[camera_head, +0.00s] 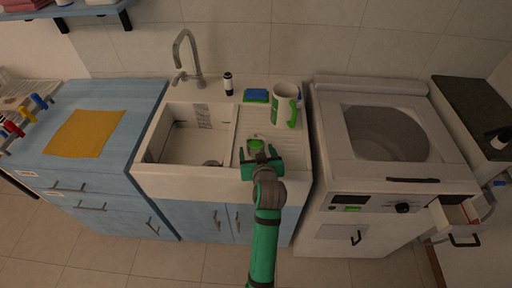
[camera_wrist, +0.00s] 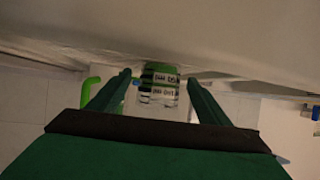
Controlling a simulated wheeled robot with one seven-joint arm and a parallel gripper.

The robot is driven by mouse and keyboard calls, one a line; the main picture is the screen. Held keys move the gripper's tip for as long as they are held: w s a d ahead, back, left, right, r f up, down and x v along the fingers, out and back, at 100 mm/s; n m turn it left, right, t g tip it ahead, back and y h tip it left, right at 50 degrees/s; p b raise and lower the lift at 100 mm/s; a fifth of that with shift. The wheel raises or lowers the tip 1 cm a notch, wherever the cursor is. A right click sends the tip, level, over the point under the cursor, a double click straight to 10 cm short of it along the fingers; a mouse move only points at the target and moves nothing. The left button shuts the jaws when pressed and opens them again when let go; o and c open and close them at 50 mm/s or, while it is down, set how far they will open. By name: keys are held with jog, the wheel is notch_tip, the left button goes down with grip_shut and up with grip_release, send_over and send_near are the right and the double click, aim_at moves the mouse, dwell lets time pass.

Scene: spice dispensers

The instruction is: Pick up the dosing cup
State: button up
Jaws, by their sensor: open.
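The dosing cup appears to be the small green item (camera_head: 256,146) on the ridged drainboard of the sink unit. My gripper (camera_head: 262,157) is open at the near side of it. In the wrist view, a small clear cup with green and dark printed markings (camera_wrist: 158,84) shows between the two spread fingers of my gripper (camera_wrist: 162,88). I cannot tell whether either finger touches it. The gripper partly hides the cup in the head view, and its lower part is hard to make out in the wrist view.
A white jug with a green handle (camera_head: 284,103) stands behind on the drainboard. A blue sponge (camera_head: 256,95) and a dark-and-white bottle (camera_head: 228,84) are near the back edge.

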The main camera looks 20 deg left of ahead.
aim_at(255, 143)
jog(key=shift+x, duration=1.35)
jog(key=shift+r, duration=0.1)
jog(key=c, duration=1.2)
jog(key=shift+c, duration=0.4)
jog(key=shift+r, duration=0.2)
